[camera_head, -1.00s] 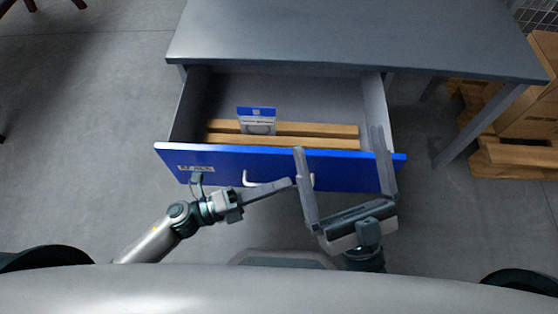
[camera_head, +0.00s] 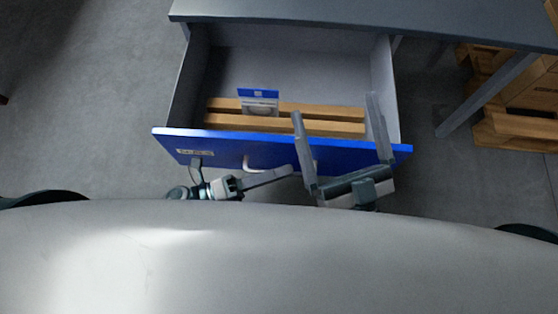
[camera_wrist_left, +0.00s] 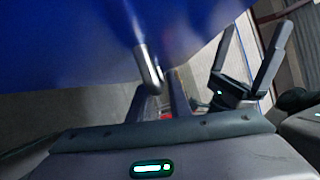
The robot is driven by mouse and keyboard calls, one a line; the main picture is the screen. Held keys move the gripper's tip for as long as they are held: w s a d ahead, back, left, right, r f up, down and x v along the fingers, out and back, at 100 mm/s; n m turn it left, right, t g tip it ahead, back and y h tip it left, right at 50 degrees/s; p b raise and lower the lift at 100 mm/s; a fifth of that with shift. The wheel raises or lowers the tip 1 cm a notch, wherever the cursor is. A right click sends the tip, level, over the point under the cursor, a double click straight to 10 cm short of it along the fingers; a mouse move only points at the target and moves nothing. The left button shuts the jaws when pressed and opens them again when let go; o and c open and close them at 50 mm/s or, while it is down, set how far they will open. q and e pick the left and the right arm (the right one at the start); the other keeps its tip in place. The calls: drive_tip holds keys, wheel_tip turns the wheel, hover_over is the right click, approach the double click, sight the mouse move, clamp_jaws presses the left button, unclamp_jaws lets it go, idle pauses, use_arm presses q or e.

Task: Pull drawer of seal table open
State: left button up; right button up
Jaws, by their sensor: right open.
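The drawer (camera_head: 222,145) of the seal table (camera_head: 330,14) stands well out, with its blue front panel facing me. Its pale bar handle (camera_head: 262,164) is on the panel's middle, partly covered by my left gripper (camera_head: 288,171). In the left wrist view the handle (camera_wrist_left: 148,66) comes down between the close-set fingers of that gripper (camera_wrist_left: 157,90), which looks shut on it. My right gripper (camera_head: 334,107) is open and empty, its fingers spread over the right part of the drawer front in the head view. Whether it touches the panel cannot be told.
Inside the drawer lie wooden bars (camera_head: 320,126) and a blue-and-white packet (camera_head: 259,104). Wooden pallets and boxes (camera_head: 520,125) stand beyond the table leg at right. The floor left of the drawer is clear.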

use_arm(q)
drive_tip(key=shift+o, duration=0.5)
drive_tip(key=shift+a, duration=0.1)
drive_tip(key=v, duration=1.7)
drive_tip(key=shift+s+a+f, duration=0.1)
drive_tip(key=shift+s, duration=0.15)
